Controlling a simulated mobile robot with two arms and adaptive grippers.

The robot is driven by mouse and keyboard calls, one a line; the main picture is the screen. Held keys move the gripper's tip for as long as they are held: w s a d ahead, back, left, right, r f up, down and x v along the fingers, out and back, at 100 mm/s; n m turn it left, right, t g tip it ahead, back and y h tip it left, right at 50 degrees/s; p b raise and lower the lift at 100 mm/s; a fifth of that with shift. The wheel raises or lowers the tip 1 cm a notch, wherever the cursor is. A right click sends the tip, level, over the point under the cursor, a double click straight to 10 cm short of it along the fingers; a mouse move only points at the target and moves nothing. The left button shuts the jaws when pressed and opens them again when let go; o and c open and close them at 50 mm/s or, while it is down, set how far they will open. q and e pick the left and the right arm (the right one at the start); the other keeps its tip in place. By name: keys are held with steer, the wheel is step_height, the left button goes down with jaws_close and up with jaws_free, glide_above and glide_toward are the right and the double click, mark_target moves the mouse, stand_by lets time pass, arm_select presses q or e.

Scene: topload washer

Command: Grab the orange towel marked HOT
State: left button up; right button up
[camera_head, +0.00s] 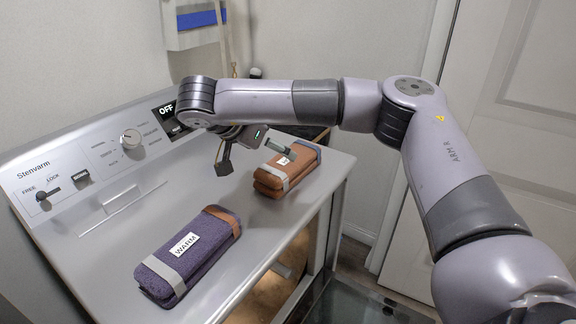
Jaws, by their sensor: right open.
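The orange-brown folded towel (272,186) lies on the washer top (196,192) toward its right end. One finger hangs down left of the towel, and the other reaches over the towel's far part. I cannot tell whether that finger touches it. My left gripper is not in view.
A purple folded towel (205,262) marked WARM lies nearer on the washer top. The control panel (95,160) with knobs and an OFF display runs along the back. A white door (530,130) stands at the right. My right arm spans the upper right.

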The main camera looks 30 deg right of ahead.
mark_target(287, 160)
steer(key=x, duration=0.6)
steer(key=shift+w+d+f+p, duration=0.15)
steer(key=shift+p, duration=0.2)
steer(key=shift+d+f, duration=0.15)
steer(key=shift+f, duration=0.05)
steer(key=p+x, duration=0.1)
steer(key=x, duration=0.2)
steer(key=shift+w+d+f, duration=0.1)
steer(key=shift+f, duration=0.3)
steer(key=shift+w+d+f, duration=0.15)
steer(key=shift+d+f, duration=0.2)
steer(key=shift+f, duration=0.05)
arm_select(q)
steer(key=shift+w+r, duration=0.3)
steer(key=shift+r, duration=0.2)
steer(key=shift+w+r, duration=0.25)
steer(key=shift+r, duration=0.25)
arm_select(e)
steer(key=shift+c, duration=0.4)
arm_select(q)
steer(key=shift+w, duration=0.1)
arm_select(e)
steer(key=c, duration=1.3)
